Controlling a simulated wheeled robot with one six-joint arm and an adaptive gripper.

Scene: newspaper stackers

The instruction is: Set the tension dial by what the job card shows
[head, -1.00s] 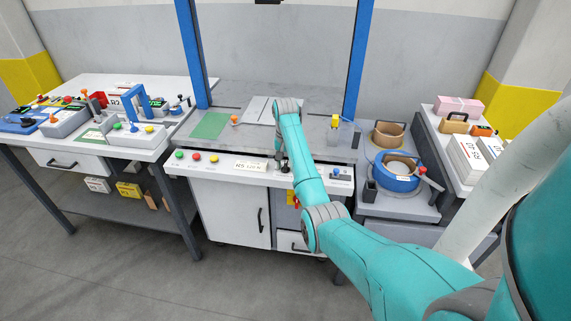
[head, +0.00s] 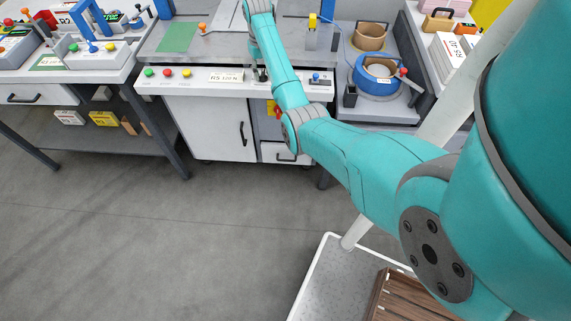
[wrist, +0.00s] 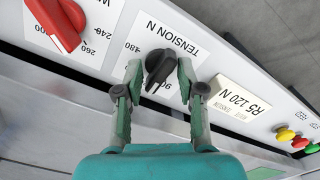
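The tension dial (wrist: 158,64) is a black knob on a white plate marked TENSION N in the wrist view. My gripper (wrist: 159,68) is open, one finger on each side of the knob, with small gaps showing. A cream card (wrist: 240,97) reading R5 120 N sits right of the dial; it also shows on the console front in the head view (head: 226,76). There my gripper (head: 261,75) is small and dark at the console.
A red knob (wrist: 58,20) with its own scale lies left of the dial. Yellow (wrist: 285,134), red and green buttons sit beyond the card. Side benches hold other gear, including a blue reel (head: 378,75) at the right. Floor in front is clear.

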